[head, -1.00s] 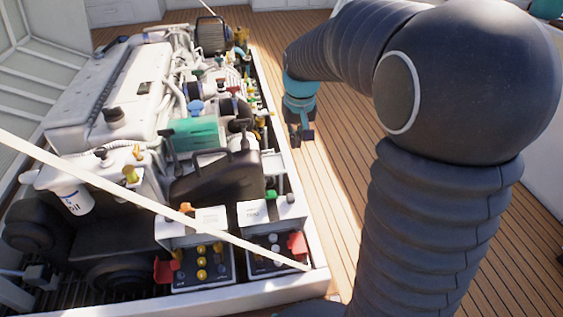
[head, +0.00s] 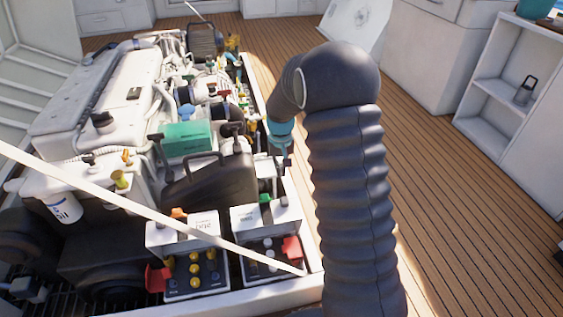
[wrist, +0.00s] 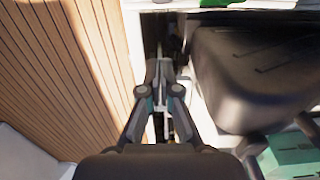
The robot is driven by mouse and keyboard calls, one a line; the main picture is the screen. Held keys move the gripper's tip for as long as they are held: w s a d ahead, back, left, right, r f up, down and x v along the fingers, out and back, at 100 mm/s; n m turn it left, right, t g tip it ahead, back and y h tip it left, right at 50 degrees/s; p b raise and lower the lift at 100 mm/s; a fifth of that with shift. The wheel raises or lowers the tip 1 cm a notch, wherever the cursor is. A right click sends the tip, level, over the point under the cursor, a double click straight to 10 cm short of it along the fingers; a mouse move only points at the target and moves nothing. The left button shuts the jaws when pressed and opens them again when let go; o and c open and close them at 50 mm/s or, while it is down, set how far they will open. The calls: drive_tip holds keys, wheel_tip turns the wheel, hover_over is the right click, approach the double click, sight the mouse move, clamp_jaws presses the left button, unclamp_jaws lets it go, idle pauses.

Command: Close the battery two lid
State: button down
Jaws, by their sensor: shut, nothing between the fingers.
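Two batteries stand side by side at the front right of the hatch in the head view. The right battery (head: 270,258) has pale caps, and its white lid (head: 262,220) with a green handle (head: 265,199) stands open behind it. The left battery (head: 192,270) has yellow caps, and its white lid (head: 190,230) with an orange handle stands open too. The printed labels are too small to read surely. My gripper (head: 282,163) is behind the right lid, apart from it. In the wrist view, my gripper (wrist: 158,68) is shut and empty; the green handle (wrist: 217,3) shows at the top edge.
A black canister (head: 210,183) is close beside my gripper, left in the head view. A teal box (head: 187,138) and the white engine (head: 75,95) lie farther back. A pale rod (head: 120,200) crosses before the batteries. Wooden deck (head: 450,230) is open at the right.

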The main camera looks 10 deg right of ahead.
drive_tip(key=shift+s+f, duration=1)
drive_tip(key=shift+f, duration=0.2)
drive_tip(key=shift+s+f, duration=0.95)
drive_tip(key=shift+f, duration=0.2)
drive_tip(key=shift+s, duration=0.1)
